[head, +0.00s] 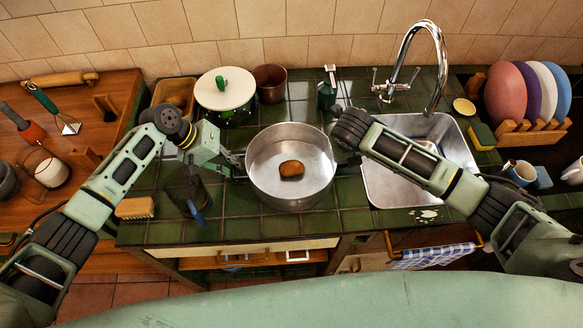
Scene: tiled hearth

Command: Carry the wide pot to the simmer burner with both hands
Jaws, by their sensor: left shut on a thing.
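The wide pot (262,172) is a round, shiny metal pot in the middle of the head view, over the green tiled counter. It looks level, and a brown, potato-like lump (291,170) lies inside it. My left gripper (236,165) is at the pot's left side, shut on its left handle. I cannot make out a burner.
A sink (387,185) with a tall tap (441,70) lies right of the pot. A lidded white pot (224,90), a brown pot (270,82) and a dark green bottle (327,90) stand behind. A brush (135,208) lies at left. Tiles in front of the pot are clear.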

